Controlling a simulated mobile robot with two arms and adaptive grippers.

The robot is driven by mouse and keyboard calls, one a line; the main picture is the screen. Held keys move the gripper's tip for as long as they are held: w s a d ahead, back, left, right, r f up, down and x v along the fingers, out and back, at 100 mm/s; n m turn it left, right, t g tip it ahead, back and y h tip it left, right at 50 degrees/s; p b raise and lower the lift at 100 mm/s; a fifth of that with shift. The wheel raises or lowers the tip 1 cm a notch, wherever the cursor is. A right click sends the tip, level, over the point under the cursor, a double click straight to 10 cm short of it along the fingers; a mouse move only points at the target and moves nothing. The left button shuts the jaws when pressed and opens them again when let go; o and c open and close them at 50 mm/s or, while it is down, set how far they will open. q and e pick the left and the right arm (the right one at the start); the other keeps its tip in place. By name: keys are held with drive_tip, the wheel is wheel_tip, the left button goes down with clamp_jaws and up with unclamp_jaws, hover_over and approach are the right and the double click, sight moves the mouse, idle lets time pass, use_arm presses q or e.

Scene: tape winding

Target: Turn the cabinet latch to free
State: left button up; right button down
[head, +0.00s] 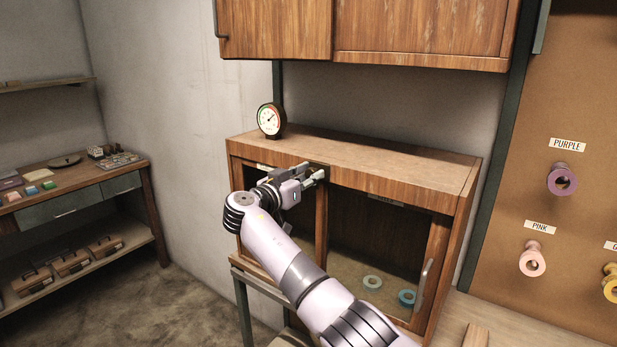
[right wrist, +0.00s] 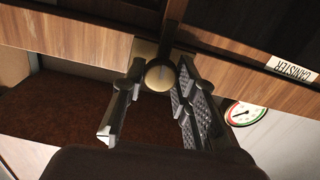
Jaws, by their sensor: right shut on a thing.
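The wooden cabinet (head: 400,168) stands against the wall, with two dark-paned doors under its top. In the right wrist view the latch (right wrist: 159,76) is a round brass knob on a brass plate at the cabinet's front edge, by the middle post. My right gripper (head: 313,173) is at the upper front of the cabinet, where the doors meet. In the head view the gripper hides the latch. My left gripper is not in view.
A gauge (head: 270,119) stands on the cabinet's top left. A pale tape roll (head: 372,282) and a teal one (head: 407,297) lie behind the right door, which has a metal handle (head: 422,285). A pegboard with labelled spools (head: 562,179) is at right.

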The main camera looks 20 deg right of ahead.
drive_tip(key=shift+n+b, duration=0.7)
drive_tip(key=shift+n, duration=0.3)
drive_tip(key=shift+n+b, duration=0.4)
drive_tip(key=shift+n, duration=0.4)
drive_tip(key=shift+w+r+n, duration=0.1)
drive_tip(key=shift+n, duration=0.8)
drive_tip(key=n, duration=0.2)
drive_tip(key=shift+n, duration=0.4)
drive_tip(key=n, duration=0.4)
drive_tip(key=shift+a+r+n, duration=0.1)
drive_tip(key=shift+n, duration=0.2)
drive_tip(key=shift+n+p, duration=1.2)
drive_tip(key=shift+n, duration=1.1)
drive_tip(key=c, duration=1.3)
unclamp_jaws()
drive_tip(key=shift+w+f, duration=0.1)
drive_tip(key=shift+f, duration=0.2)
